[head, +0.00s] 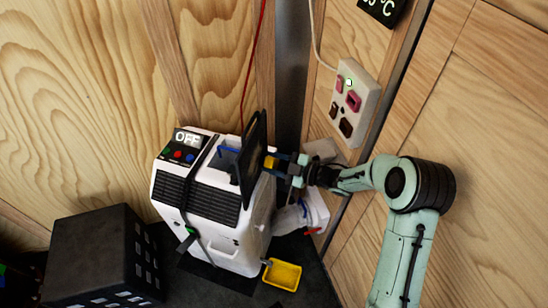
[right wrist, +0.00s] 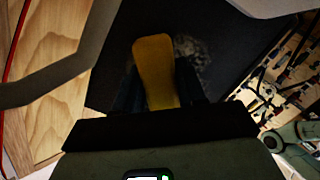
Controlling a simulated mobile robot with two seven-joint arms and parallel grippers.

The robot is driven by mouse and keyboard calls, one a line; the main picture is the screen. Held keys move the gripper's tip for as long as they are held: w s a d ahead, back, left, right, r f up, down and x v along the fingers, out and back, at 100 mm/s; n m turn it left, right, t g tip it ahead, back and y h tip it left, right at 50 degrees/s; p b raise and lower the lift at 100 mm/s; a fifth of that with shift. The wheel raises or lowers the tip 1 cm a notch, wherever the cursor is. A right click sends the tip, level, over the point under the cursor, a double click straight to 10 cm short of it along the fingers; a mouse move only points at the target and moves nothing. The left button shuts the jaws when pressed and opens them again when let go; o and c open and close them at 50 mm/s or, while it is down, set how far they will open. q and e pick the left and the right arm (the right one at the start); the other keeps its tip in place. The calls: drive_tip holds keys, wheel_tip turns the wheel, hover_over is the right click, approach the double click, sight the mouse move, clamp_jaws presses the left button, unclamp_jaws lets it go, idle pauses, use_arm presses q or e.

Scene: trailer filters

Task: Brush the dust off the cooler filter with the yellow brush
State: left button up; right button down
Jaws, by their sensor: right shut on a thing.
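The white cooler (head: 238,205) stands on the dark floor, with a display reading OFF. The cooler filter (head: 252,155), a thin black panel, stands upright at the cooler's top right side. It fills much of the right wrist view (right wrist: 120,80), with a pale grey dust patch (right wrist: 192,62) on its face. My right gripper (head: 280,163) is shut on the yellow brush (right wrist: 155,70), also seen as a small yellow block in the head view (head: 270,162). The brush is in front of the filter, beside the dust; I cannot tell whether they touch. My left gripper is out of view.
A yellow tray (head: 282,274) lies on the floor in front of the cooler. A black crate (head: 92,255) stands at left. A socket panel (head: 354,103) is on the right wall, and a red cord (head: 251,65) hangs behind the filter.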

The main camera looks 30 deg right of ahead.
sight(247, 181)
drive_tip(key=shift+s+a, duration=0.45)
drive_tip(key=shift+a, duration=0.3)
drive_tip(key=shift+s+a, duration=0.4)
drive_tip(key=shift+a, duration=0.3)
drive_tip(key=shift+s+a+b, duration=0.4)
drive_tip(key=shift+s+a, duration=0.35)
drive_tip(key=shift+a, duration=0.35)
drive_tip(key=shift+s+a+b, duration=0.35)
drive_tip(key=shift+s+a, duration=0.35)
drive_tip(key=shift+a, duration=0.35)
